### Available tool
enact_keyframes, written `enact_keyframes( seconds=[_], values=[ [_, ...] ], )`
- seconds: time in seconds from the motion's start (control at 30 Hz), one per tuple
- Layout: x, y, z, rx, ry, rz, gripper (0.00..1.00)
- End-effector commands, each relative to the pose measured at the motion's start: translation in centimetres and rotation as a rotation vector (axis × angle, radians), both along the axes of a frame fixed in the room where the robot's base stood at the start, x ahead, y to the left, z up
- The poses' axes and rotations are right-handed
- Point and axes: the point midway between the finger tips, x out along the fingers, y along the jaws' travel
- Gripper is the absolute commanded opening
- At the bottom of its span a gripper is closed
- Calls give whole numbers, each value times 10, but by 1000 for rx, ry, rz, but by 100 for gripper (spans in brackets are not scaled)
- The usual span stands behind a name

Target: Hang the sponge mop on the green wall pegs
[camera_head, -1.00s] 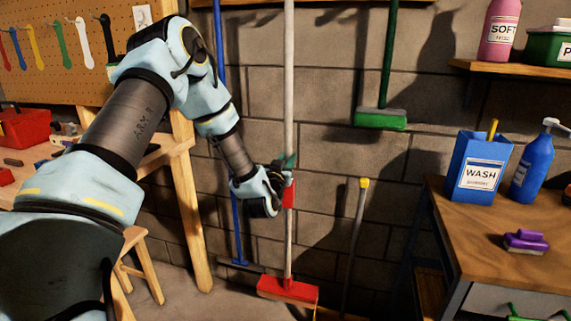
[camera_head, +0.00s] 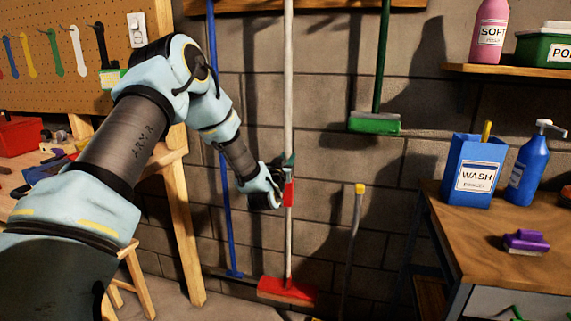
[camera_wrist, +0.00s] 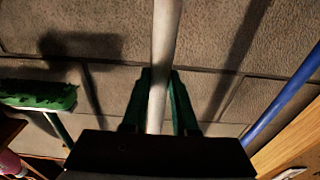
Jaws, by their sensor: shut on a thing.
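The mop, with a long pale pole (camera_head: 288,90), a red grip section and a flat red head (camera_head: 288,290), stands nearly upright in front of the block wall. I take it for the sponge mop. My gripper (camera_head: 284,190) is shut on its pole just above the red section. In the wrist view my green fingers (camera_wrist: 160,100) lie on either side of the pole (camera_wrist: 164,45). The pole's top runs out of the head view. I cannot tell whether the head touches the floor. A wooden rail (camera_head: 330,5) shows at the top edge; no green pegs are visible.
A blue pole (camera_head: 221,110) stands to the left and a green-headed broom (camera_head: 375,123) hangs to the right. A shorter yellow-tipped pole (camera_head: 352,240) leans nearby. A workbench (camera_head: 500,225) with a WASH box (camera_head: 474,170) stands right; a pegboard (camera_head: 70,40) is left.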

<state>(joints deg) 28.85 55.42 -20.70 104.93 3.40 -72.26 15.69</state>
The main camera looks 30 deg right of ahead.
Motion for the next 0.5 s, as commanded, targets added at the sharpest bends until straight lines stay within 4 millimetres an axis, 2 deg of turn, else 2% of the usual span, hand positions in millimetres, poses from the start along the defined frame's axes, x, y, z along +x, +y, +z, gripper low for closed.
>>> enact_keyframes(
  seconds=[0.5],
  values=[
    [25,-23,-3,-3,-4,0,0]
  ],
)
